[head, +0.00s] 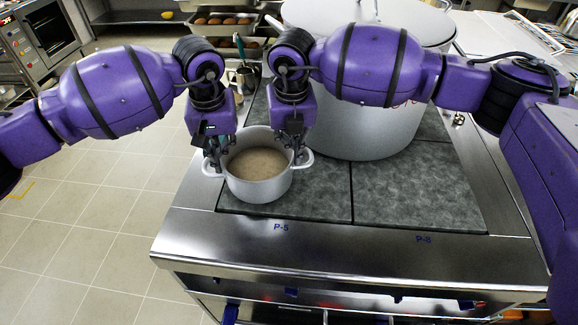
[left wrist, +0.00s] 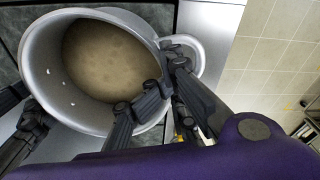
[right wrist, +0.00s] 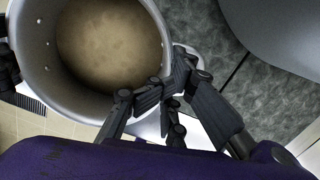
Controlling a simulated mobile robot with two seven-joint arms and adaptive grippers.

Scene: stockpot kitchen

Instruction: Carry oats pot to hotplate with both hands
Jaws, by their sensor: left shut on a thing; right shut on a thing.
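The oats pot (head: 262,187) is a small light-grey pot with two side handles, filled with beige oats (head: 257,163). It is at the front left of the hotplate (head: 318,205), over the plate marked P-5; I cannot tell whether its base touches. It looks level. My left gripper (head: 216,165) is shut on the pot's left handle, and the left wrist view shows its fingers at that handle (left wrist: 190,50). My right gripper (head: 295,152) is shut on the right handle, and the right wrist view shows its fingers around it (right wrist: 180,85).
A very large lidded stockpot (head: 370,115) stands on the hotplate just behind and right of the oats pot. Utensils and trays of brown food (head: 222,18) are behind. Tiled floor (head: 90,220) lies left.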

